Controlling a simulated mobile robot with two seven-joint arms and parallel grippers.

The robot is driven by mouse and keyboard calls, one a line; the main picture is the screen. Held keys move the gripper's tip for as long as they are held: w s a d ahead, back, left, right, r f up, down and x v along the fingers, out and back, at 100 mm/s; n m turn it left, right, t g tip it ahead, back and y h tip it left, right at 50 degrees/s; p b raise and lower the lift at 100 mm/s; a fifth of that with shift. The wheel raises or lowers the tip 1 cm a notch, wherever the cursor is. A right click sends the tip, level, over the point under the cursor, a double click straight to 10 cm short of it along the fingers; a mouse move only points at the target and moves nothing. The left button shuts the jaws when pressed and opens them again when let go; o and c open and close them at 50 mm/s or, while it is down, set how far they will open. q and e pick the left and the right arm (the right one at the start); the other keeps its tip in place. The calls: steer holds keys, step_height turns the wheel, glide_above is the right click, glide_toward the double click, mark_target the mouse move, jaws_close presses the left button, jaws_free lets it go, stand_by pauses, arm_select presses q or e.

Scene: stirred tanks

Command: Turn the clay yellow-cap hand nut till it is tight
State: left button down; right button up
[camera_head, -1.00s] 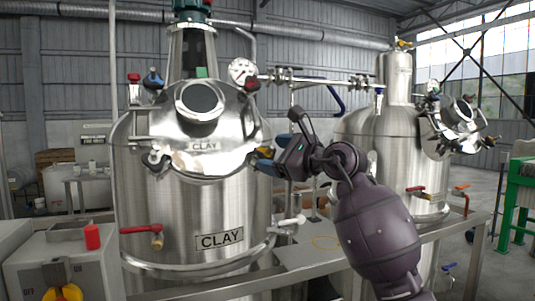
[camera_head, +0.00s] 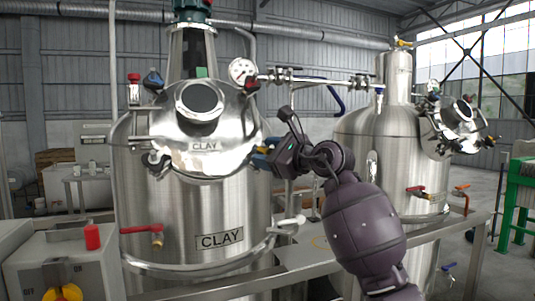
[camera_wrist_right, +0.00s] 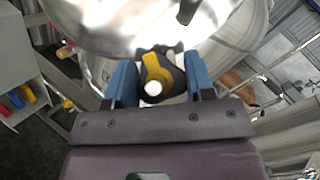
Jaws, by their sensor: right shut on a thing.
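The CLAY tank (camera_head: 180,215) stands left of centre in the head view, a steel vessel with a domed lid (camera_head: 203,130) and several hand nuts around it. The yellow-cap hand nut (camera_wrist_right: 158,75), black with a yellow cap and a pale round centre, shows in the right wrist view at the lid's edge. My right gripper (camera_head: 262,158) is at the right side of the clay lid. Its blue fingers, seen in the wrist view (camera_wrist_right: 157,82), are shut on the nut, one on each side. In the head view the fingers mostly hide the nut. My left gripper is not in view.
Other hand nuts on the clay lid are blue (camera_head: 152,80), red (camera_head: 252,86) and black (camera_head: 153,161). A red-handled valve (camera_head: 142,229) juts from the tank front. A second tank (camera_head: 385,150) stands behind my right arm. A control box with a red button (camera_head: 92,236) is at lower left.

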steer(key=shift+r+m+t+p, duration=0.25)
steer(key=shift+m+t+p, duration=0.25)
steer(key=shift+m+p, duration=0.3)
steer(key=shift+f+h, duration=0.1)
steer(key=shift+h, duration=0.2)
steer(key=shift+f, duration=0.15)
steer(key=o, duration=0.9)
steer(key=shift+c, duration=0.2)
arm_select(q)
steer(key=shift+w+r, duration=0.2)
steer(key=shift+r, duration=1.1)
arm_select(e)
steer(key=shift+o, duration=0.3)
steer(key=shift+s+d+f, duration=0.1)
steer(key=shift+s+d, duration=0.3)
steer(key=shift+d, duration=0.05)
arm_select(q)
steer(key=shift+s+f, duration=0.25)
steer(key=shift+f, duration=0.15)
arm_select(e)
steer(key=v, duration=0.9)
steer(key=shift+s, duration=0.3)
steer(key=shift+d+f, duration=0.1)
steer(key=shift+d, duration=0.05)
